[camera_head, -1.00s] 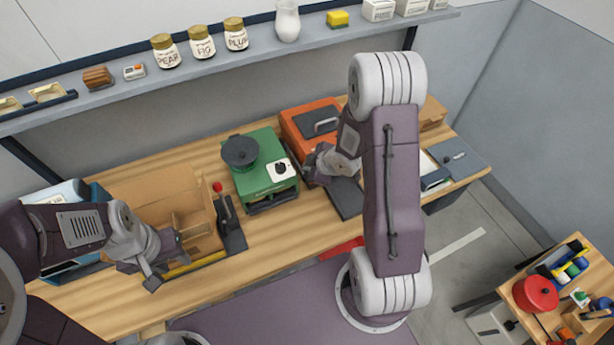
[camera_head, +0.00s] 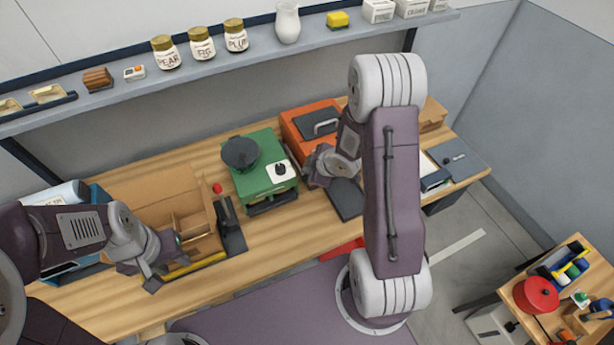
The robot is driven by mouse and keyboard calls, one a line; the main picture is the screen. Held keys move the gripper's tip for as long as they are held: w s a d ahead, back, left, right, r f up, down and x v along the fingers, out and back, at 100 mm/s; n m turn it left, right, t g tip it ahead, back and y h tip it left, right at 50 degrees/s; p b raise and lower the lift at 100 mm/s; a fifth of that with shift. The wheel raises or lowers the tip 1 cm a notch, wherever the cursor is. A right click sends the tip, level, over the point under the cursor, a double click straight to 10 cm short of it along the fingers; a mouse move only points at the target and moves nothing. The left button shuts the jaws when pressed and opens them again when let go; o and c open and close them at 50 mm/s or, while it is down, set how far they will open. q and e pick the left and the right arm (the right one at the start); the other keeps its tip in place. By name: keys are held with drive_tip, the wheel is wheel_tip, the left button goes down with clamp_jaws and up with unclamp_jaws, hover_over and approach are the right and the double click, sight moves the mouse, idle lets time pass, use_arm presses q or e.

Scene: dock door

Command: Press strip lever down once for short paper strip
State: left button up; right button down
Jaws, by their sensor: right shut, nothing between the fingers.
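A lever with a red knob (camera_head: 217,188) stands at a black base (camera_head: 233,238) on the workbench, right of an open cardboard box. I cannot tell for sure that it is the strip lever, and no paper strip can be made out. My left gripper (camera_head: 155,279) is at the front of the box, left of the lever and apart from it; its finger gap is unclear. My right gripper (camera_head: 309,176) is shut and empty, beside the orange machine (camera_head: 307,125) and right of the green machine (camera_head: 262,172), partly hidden by my own wrist.
The cardboard box (camera_head: 160,185) and a yellow bar (camera_head: 195,264) lie around my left gripper. Jars (camera_head: 201,44) and a white vase (camera_head: 287,22) stand on the shelf above. A side table (camera_head: 565,325) with a red pot (camera_head: 536,294) is at lower right.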

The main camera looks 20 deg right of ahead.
idle(0.7)
drive_tip(key=shift+f+b, duration=0.4)
drive_tip(key=shift+b, duration=0.05)
drive_tip(key=shift+s+f+b, duration=0.25)
drive_tip(key=shift+f+b, duration=1.1)
drive_tip(key=shift+s+f+b, duration=0.2)
drive_tip(key=shift+f+b, duration=1.1)
drive_tip(key=shift+f, duration=0.05)
idle(1.9)
drive_tip(key=shift+r, duration=0.15)
idle(0.4)
drive_tip(key=shift+w+r+p, duration=0.25)
drive_tip(key=shift+r+p, duration=1.25)
drive_tip(key=shift+w+r+p, duration=0.2)
drive_tip(key=shift+r+p, duration=1.25)
drive_tip(key=shift+p, duration=0.05)
